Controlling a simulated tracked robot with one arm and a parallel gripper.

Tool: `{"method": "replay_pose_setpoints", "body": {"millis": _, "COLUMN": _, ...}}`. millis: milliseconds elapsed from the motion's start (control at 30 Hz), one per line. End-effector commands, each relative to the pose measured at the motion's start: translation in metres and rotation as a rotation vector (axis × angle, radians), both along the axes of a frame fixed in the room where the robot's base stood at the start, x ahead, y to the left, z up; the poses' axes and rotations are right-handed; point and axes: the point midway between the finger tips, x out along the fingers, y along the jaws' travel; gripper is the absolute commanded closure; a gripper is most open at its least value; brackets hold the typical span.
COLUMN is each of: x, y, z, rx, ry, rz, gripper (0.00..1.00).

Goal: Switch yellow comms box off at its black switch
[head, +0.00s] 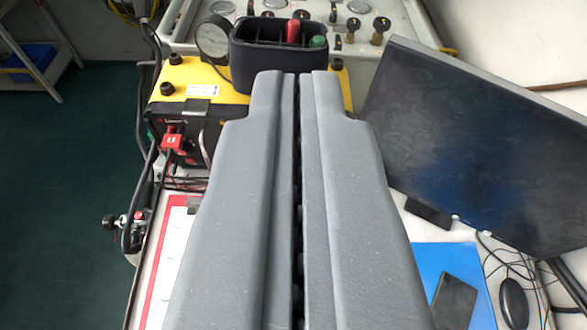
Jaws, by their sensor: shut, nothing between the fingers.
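The yellow comms box (185,76) stands ahead, left of centre, with a yellow top and a dark front face. A red plug (174,142) with a cable sits at the left of that front. My gripper (292,76) is shut and empty. It reaches forward through the middle of the view, its tips in front of the box as seen here. It hides the middle and much of the right of the box front. I cannot make out the black switch. Whether the tips touch the box I cannot tell.
A black bin (262,62) with red and green items stands at the box top, beside a round gauge (212,38). A dark monitor (480,140) stands right. A red clipboard (160,262), blue folder (440,258), phone (455,300) and mouse (513,302) lie nearer. A gauge panel (384,8) is behind.

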Motion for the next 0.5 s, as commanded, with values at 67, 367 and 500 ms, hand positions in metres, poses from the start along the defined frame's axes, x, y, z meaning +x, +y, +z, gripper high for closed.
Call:
{"method": "replay_pose_setpoints", "body": {"millis": 67, "x": 0.031, "y": -0.014, "z": -0.036, "rx": -0.035, "ry": 0.043, "rz": 0.009, "gripper": 1.0}}
{"method": "replay_pose_setpoints", "body": {"millis": 367, "x": 0.117, "y": -0.031, "z": -0.196, "rx": -0.198, "ry": 0.187, "rz": 0.114, "gripper": 1.0}}
{"method": "replay_pose_setpoints", "body": {"millis": 500, "x": 0.14, "y": -0.028, "z": -0.275, "rx": -0.26, "ry": 0.238, "rz": 0.193, "gripper": 1.0}}
